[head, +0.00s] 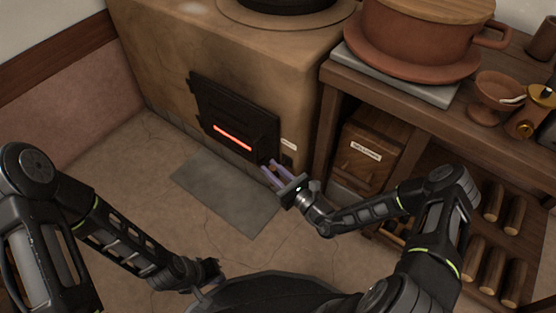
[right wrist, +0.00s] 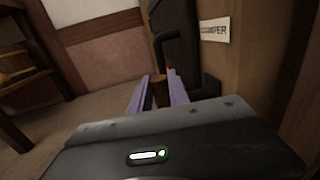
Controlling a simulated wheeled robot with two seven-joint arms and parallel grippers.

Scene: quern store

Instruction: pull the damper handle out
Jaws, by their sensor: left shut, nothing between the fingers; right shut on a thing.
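The damper handle (right wrist: 160,93) is a short brown wooden grip, seen between my right gripper's fingers in the right wrist view. In the head view it is mostly hidden by the gripper. My right gripper (head: 273,172) is shut on it, low at the stove's front, beside the black firebox door; it also shows in the right wrist view (right wrist: 159,98). A white label (right wrist: 214,30), partly readable as "DAMPER", is on the stove face above; it also shows in the head view (head: 288,145). My left gripper (head: 210,274) is shut and empty, low in front of me, away from the stove.
The clay stove (head: 215,45) has a black firebox door (head: 240,112) with a glowing slot. A grey plate (head: 225,197) lies on the floor before it. At right, a wooden shelf unit (head: 335,75) holds a lidded pot (head: 420,35), a labelled box (head: 367,150) and several logs (head: 478,250).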

